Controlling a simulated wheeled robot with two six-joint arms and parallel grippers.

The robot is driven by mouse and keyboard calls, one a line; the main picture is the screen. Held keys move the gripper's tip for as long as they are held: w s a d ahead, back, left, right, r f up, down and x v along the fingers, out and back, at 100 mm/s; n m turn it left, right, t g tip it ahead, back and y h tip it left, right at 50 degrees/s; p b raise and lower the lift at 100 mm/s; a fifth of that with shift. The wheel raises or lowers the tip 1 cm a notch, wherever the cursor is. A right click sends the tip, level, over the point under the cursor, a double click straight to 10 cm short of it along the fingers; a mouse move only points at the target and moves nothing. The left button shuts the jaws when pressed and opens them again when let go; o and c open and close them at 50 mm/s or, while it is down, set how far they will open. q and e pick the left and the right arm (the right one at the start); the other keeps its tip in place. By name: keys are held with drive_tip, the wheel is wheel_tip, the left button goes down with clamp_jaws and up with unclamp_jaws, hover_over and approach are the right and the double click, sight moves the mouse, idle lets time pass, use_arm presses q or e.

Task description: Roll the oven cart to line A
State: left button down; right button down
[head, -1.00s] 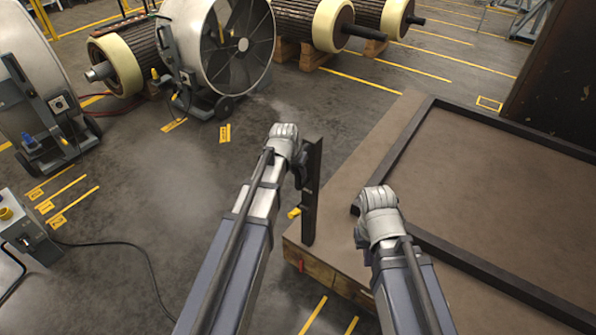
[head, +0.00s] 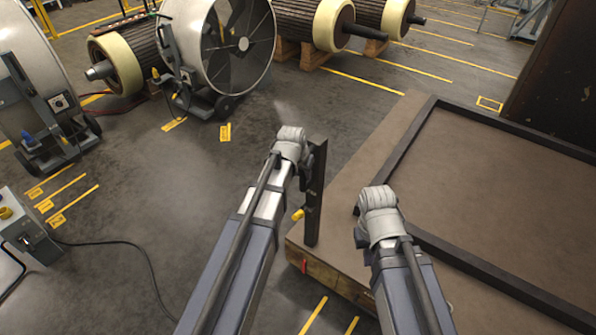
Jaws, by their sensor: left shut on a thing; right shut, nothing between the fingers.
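The oven cart (head: 345,215) is a large flat brown deck with a raised dark frame on the right of the head view. A dark upright bar (head: 314,200) with a yellow knob stands at its near left corner. My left gripper (head: 293,145) is shut at the upper part of this bar; its fingertips are partly hidden. My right gripper (head: 377,199) is shut and empty above the deck, beside the frame's left corner. Yellow floor lines (head: 68,188) with small tags lie at the left; I cannot read which is line A.
Two big drum fans (head: 240,45) (head: 30,85) stand at the back and left. Rotors (head: 305,20) lie on wooden blocks behind. A grey control box (head: 25,235) trails a black cable (head: 140,265) over the floor. Open floor (head: 170,210) lies left of the cart.

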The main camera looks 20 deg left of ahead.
use_arm(q)
drive_tip(key=s+d, duration=0.5)
drive_tip(key=d, duration=0.8)
drive_tip(key=shift+s+d, duration=0.15)
drive_tip(key=shift+d, duration=0.25)
use_arm(e)
drive_tip(key=shift+d, duration=0.15)
use_arm(q)
drive_tip(key=shift+d, duration=0.2)
drive_tip(key=c, duration=0.7)
unclamp_jaws()
use_arm(e)
drive_tip(key=shift+s+d, duration=0.1)
use_arm(q)
drive_tip(key=shift+o, duration=0.2)
drive_tip(key=shift+r, duration=0.1)
use_arm(e)
drive_tip(key=shift+r, duration=0.1)
use_arm(q)
drive_tip(key=p+v, duration=0.7)
drive_tip(key=shift+r, duration=0.35)
use_arm(e)
wheel_tip(320, 180, up, 7)
use_arm(q)
drive_tip(key=shift+s+a, duration=0.1)
